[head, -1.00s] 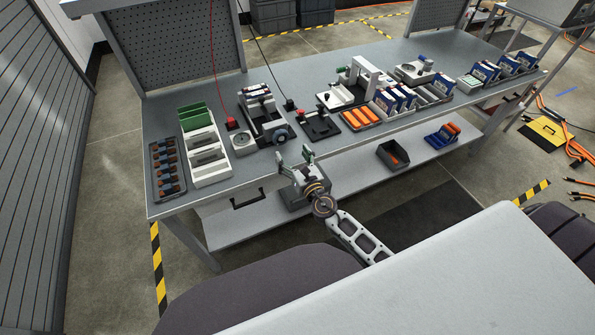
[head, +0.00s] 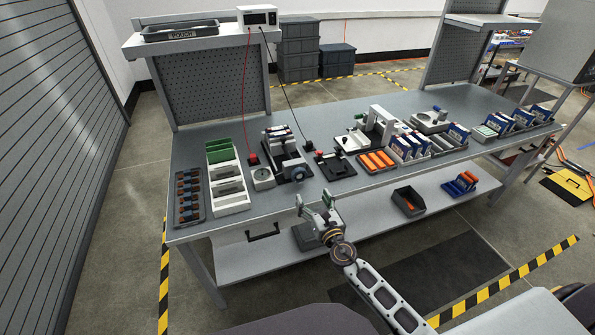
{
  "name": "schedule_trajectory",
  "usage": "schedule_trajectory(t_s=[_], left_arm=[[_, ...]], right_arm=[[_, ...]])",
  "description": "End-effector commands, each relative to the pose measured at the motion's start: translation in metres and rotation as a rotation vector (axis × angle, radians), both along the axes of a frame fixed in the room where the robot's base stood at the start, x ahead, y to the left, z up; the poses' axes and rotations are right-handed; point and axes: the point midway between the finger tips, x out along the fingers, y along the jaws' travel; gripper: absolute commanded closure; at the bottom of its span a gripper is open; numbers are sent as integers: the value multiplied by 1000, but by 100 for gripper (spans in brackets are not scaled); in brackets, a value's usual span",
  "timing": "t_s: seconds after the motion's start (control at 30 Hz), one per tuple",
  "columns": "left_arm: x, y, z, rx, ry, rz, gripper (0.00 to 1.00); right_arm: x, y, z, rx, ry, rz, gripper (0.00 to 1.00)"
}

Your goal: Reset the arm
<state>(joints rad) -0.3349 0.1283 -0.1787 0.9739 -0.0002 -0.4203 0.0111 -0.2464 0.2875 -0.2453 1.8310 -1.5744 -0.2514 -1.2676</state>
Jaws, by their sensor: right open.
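My right gripper (head: 314,203) is in the middle of the head view, in front of the workbench's front edge. Its two fingers are spread and nothing is between them. My right arm (head: 375,285) reaches up to it from the lower right. The workbench (head: 225,225) stands behind the gripper, with the gripper apart from the things on top as far as this view shows. My left gripper is not in view.
On the bench are a tray of dark parts (head: 188,219), a white rack (head: 230,204), a fixture (head: 287,165), an orange-cell tray (head: 376,172) and several blue-white packs. A grey bin (head: 408,208) sits on the lower shelf. The floor at left front is clear.

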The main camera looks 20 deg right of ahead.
Motion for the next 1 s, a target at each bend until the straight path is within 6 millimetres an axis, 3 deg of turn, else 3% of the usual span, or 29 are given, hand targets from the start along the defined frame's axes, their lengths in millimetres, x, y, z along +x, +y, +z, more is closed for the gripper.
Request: schedule_trajectory(t_s=[0.37,0.57,0.7,0.83,1.0], left_arm=[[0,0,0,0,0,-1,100],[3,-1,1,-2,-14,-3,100],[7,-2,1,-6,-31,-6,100],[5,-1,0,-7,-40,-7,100],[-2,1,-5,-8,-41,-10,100]], right_arm=[[0,0,0,74,4,0,22],[0,1,-1,252,17,1,22],[0,0,-5,468,48,-3,22],[-2,-4,-30,698,113,-32,22],[-9,-16,-85,994,222,-113,22]])
